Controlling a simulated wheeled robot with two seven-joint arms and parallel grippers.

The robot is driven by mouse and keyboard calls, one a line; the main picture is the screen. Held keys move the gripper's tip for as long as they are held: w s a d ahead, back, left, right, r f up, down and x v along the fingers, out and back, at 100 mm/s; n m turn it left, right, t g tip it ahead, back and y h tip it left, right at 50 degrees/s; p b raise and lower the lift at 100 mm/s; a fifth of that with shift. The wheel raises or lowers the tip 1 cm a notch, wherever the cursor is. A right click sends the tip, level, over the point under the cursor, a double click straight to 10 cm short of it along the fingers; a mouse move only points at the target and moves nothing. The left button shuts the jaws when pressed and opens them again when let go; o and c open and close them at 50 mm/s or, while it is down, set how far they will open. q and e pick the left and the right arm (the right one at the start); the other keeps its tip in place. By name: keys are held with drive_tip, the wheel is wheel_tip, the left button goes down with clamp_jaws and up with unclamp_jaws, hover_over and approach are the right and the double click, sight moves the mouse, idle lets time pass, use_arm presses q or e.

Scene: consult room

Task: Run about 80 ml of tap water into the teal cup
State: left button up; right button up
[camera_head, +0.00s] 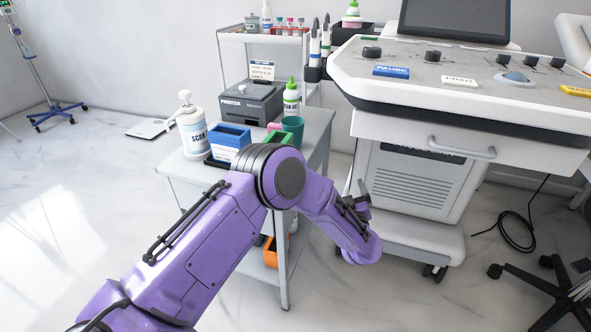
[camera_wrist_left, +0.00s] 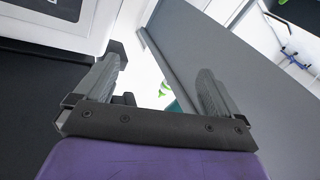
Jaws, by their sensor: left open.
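The teal cup (camera_head: 293,127) stands upright on the grey side cart, behind my purple arm and beside a white bottle with a green cap. In the left wrist view a small teal patch (camera_wrist_left: 174,106), likely the cup, shows between the fingers, mostly hidden. My left gripper (camera_head: 361,192) is in front of the white machine, to the right of the cart and apart from the cup. In the left wrist view the left gripper (camera_wrist_left: 160,90) is open and empty. No tap is in view. My right gripper is not in view.
The grey cart (camera_head: 318,130) also holds a printer (camera_head: 250,102), a pump bottle (camera_head: 190,127), a blue box (camera_head: 229,140) and the green-capped bottle (camera_head: 291,101). The white machine (camera_head: 420,185) stands close on the right. Open floor (camera_head: 60,220) lies at the left.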

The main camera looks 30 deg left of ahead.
use_arm(q)
wheel_tip(320, 180, up, 7)
drive_tip(key=w+a+n+g+y+b, duration=0.1)
drive_tip(key=w+a+n+g+y, duration=0.2)
drive_tip(key=n+y, duration=0.15)
drive_tip(key=n+g+y, duration=0.2)
drive_tip(key=g+y, duration=0.1)
drive_tip(key=g, duration=0.5)
approach(301, 137)
drive_tip(key=shift+m+h, duration=0.25)
drive_tip(key=a+b, duration=0.1)
drive_tip(key=a, duration=0.2)
drive_tip(key=w+a+b, duration=0.1)
drive_tip(key=a+b, duration=0.1)
drive_tip(key=a, duration=0.1)
drive_tip(key=a+b, duration=0.1)
drive_tip(key=a, duration=0.3)
drive_tip(key=shift+w+f+b, duration=0.15)
drive_tip(key=shift+w+b, duration=0.15)
drive_tip(key=shift+w, duration=0.05)
drive_tip(key=shift+a, duration=0.25)
drive_tip(key=shift+r, duration=0.3)
drive_tip(key=c, duration=1.2)
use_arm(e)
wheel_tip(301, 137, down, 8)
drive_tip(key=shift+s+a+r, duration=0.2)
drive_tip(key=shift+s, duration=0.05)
